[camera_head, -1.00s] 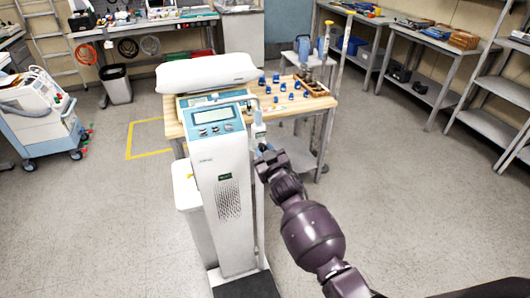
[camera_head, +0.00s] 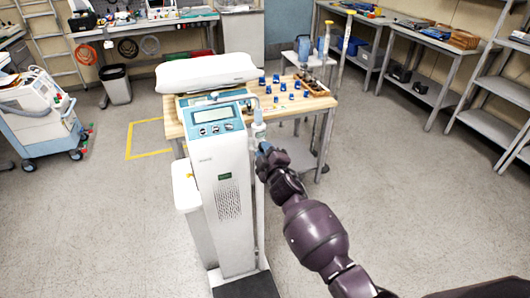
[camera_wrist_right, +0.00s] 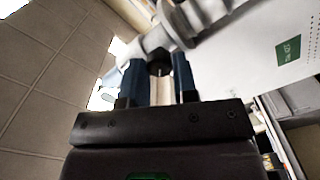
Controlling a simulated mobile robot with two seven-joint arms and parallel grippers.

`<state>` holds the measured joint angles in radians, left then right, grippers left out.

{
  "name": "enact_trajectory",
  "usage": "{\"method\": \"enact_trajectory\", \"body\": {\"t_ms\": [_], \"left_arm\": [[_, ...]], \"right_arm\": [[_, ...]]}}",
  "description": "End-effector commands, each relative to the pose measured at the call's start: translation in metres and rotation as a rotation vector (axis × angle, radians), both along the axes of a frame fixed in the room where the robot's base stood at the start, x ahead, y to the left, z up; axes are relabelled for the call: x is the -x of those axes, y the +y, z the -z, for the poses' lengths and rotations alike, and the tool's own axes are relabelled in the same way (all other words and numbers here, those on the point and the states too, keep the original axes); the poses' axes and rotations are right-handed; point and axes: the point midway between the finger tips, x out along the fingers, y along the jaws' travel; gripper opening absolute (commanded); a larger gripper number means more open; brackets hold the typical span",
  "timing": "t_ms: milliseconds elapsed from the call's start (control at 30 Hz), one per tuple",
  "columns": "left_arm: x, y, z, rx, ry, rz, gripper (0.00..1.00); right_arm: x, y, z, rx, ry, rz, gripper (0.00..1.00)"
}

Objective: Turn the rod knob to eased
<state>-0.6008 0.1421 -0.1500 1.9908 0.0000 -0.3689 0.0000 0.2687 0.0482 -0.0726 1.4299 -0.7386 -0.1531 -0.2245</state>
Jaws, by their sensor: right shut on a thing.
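The white pump column (camera_head: 228,195) stands in the middle of the head view, with a blue control panel (camera_head: 213,129) on top. A thin upright rod (camera_head: 260,215) runs along its right side, with a pale clamp-like part (camera_head: 258,131) near the top. My right gripper (camera_head: 264,150) is at the rod just below that part. In the right wrist view, its blue fingers (camera_wrist_right: 158,82) are shut on a small dark knob (camera_wrist_right: 159,68) in front of a grey-white fitting (camera_wrist_right: 158,40). The knob's marking cannot be read. My left gripper is not in view.
A wooden-topped table (camera_head: 290,110) with several small blue pieces stands behind the column. A white pillow-like roll (camera_head: 206,73) lies on its left part. A wheeled machine (camera_head: 38,115) is at the left. Shelves line the right wall. The floor at the right is clear.

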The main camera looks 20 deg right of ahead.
Motion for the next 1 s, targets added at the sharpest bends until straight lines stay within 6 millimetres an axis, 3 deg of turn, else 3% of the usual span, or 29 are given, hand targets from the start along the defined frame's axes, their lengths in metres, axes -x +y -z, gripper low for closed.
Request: {"method": "enact_trajectory", "body": {"t_ms": [600, 1000], "left_arm": [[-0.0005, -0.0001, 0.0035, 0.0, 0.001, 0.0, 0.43], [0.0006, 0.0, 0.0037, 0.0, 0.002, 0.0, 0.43]], "right_arm": [[-0.0001, 0.0003, 0.0004, 0.551, -0.02, -0.002, 0.03], [-0.0001, 0.0003, 0.0004, 0.735, -0.025, -0.001, 0.03]]}}
